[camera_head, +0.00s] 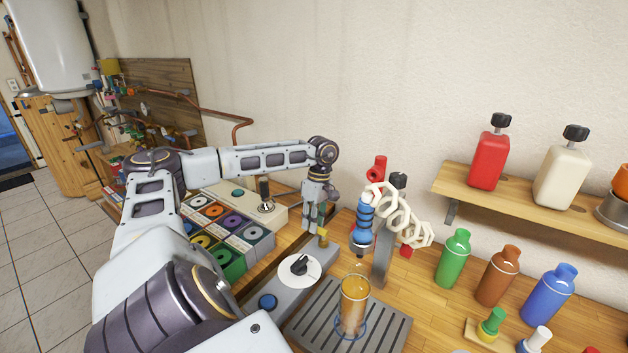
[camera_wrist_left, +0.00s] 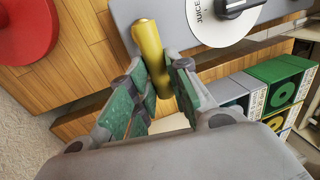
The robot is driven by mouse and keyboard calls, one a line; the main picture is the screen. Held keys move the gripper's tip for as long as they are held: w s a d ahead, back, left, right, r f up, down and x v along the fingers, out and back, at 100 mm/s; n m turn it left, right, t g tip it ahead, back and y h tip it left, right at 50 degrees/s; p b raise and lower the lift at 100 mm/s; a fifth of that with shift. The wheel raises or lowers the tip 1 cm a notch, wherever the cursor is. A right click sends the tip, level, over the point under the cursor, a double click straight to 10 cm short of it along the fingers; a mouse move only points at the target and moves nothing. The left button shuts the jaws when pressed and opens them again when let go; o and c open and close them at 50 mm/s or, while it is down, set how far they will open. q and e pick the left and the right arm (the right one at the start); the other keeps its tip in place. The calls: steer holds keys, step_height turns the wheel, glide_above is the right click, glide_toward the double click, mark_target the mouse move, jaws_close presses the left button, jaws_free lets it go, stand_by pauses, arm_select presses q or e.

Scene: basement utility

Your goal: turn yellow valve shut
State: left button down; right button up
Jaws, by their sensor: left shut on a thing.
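The yellow valve shows in the wrist view as a short yellow bar-shaped handle (camera_wrist_left: 149,46) at the edge of a grey panel. In the head view only a small yellow part (camera_head: 323,240) of it shows below my gripper. My left gripper (camera_head: 318,222) points down at it from above. In the wrist view the green-padded fingers of my left gripper (camera_wrist_left: 164,78) are shut on the handle's near end, one on each side. The fingers hide part of that end. My right gripper is not in view.
A white dial (camera_head: 299,270) with a dark knob sits beside the valve, its label reading "JUICE" in the wrist view. A glass of amber liquid (camera_head: 353,306) stands on a slatted tray (camera_head: 398,330).

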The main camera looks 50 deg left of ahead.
arm_select(q)
steer(key=shift+r, duration=0.1)
steer(key=c, duration=1.7)
jaws_free()
steer(key=shift+o, duration=1.9)
steer(key=shift+w+r, duration=0.2)
steer(key=shift+r, duration=0.35)
step_height(320, 180, up, 9)
steer(key=w, duration=0.1)
steer(key=shift+w+a+f, duration=0.2)
steer(key=shift+w+a, duration=0.1)
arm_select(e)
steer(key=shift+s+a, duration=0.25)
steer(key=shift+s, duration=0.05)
arm_select(q)
steer(key=shift+w+r, duration=0.15)
steer(key=shift+r, duration=0.5)
steer(key=shift+a+r, duration=0.1)
steer(key=shift+r, duration=0.25)
